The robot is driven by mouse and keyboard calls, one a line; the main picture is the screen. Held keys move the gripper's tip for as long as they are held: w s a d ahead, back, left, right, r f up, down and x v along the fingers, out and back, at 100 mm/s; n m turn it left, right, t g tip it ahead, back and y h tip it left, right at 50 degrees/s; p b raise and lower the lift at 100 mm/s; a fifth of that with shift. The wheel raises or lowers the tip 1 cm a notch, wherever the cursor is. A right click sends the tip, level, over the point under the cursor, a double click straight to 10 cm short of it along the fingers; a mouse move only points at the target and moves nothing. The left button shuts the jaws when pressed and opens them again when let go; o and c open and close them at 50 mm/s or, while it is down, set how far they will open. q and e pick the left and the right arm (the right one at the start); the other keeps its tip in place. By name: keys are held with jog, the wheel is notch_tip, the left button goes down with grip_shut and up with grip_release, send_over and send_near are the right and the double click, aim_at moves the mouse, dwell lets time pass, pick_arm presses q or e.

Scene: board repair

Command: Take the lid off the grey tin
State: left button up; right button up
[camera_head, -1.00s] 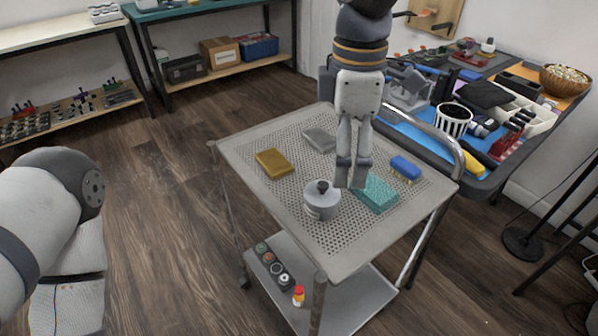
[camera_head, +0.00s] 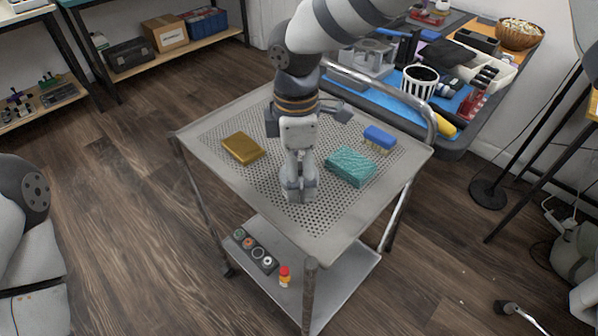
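My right gripper (camera_head: 298,190) points down over the middle of the perforated cart top (camera_head: 235,187). It covers the place of the grey tin, so the tin and its dark lid knob are mostly or fully hidden. I cannot make out the tin apart from the grey fingers, nor whether the fingers are shut on the lid. Of my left arm only links show at the left edge; its gripper is out of view.
On the cart, a yellow-brown block (camera_head: 242,148) lies left of the gripper. A teal sponge (camera_head: 351,167) and a blue brush (camera_head: 380,137) lie to its right. A cluttered workbench stands behind, with a striped cup (camera_head: 419,83).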

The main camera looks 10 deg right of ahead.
jog(key=c, duration=1)
jog(key=shift+c, duration=0.2)
